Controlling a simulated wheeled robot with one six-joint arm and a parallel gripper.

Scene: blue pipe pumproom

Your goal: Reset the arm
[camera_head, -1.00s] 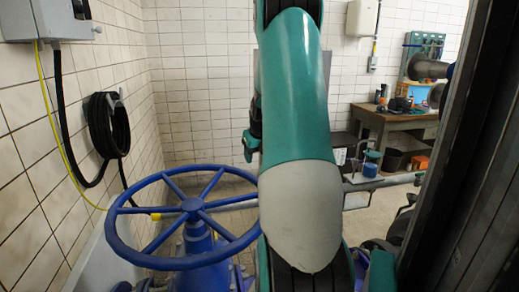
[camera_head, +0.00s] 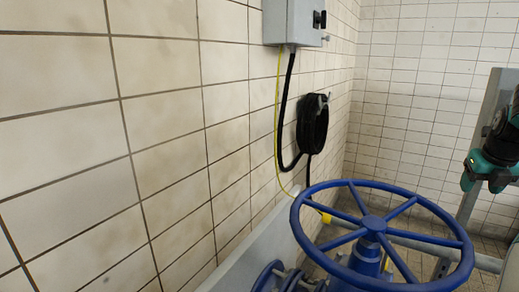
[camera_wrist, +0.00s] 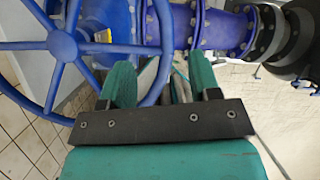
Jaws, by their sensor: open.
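My gripper (camera_head: 483,182) shows at the right edge of the head view, teal and black, with its fingertips hanging down above and to the right of the blue handwheel (camera_head: 373,222). In the wrist view my gripper (camera_wrist: 160,82) has its two teal fingers apart, with nothing held between them. The handwheel (camera_wrist: 62,45) is at the left of that view, close beside the left finger in the picture; I cannot tell the gap in depth. Most of my arm is outside the head view.
A white tiled wall (camera_head: 120,130) fills the left. It carries a grey box (camera_head: 294,22) and a coiled black hose (camera_head: 312,122). Blue flanged pipes (camera_wrist: 225,28) run behind the gripper in the wrist view. Tiled floor (camera_wrist: 25,145) shows at lower left.

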